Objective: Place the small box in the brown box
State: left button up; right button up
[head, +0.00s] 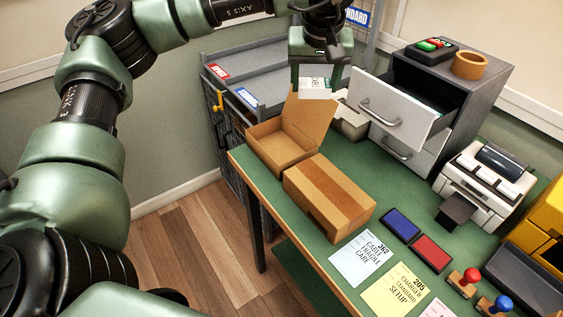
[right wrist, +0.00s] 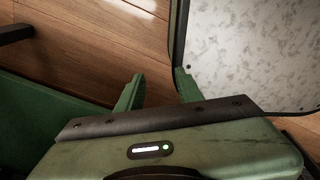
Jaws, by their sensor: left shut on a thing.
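The small box (head: 315,88), white with dark print, is held by my left gripper (head: 316,75) in the head view. The left gripper is shut on it and points down, with the box above and slightly behind the open brown box (head: 281,146). The brown box stands at the table's left edge with its lid raised at the back, and the inside that shows looks empty. My right gripper (right wrist: 158,92) shows only in the right wrist view. Its fingers are apart, with nothing between them.
A closed, taped cardboard box (head: 329,198) stands in front of the brown box. A grey cabinet (head: 455,105) with an open drawer (head: 398,101) is at the right. Cards, ink pads and stamps lie on the green table. A wire rack (head: 232,125) stands behind at left.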

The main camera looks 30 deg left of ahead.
pick_arm(q)
jog(key=w+a+f+n+g+y+b, duration=0.2)
jog(key=a+f+n+b, duration=0.25)
jog(key=a+n, duration=0.4)
jog(key=m+p, duration=0.1)
send_over(279, 151)
jog(key=d, duration=0.1)
jog(key=f, duration=1.4)
jog(key=shift+s+d+f, duration=0.1)
jog(key=shift+s+f, duration=0.15)
jog(key=shift+f, duration=0.1)
notch_tip(279, 151, down, 4)
jog(key=shift+f+p, duration=0.2)
jog(key=shift+p, duration=0.1)
jog(key=shift+f, duration=0.25)
jog(key=shift+f, duration=0.2)
jog(key=o, duration=1.1)
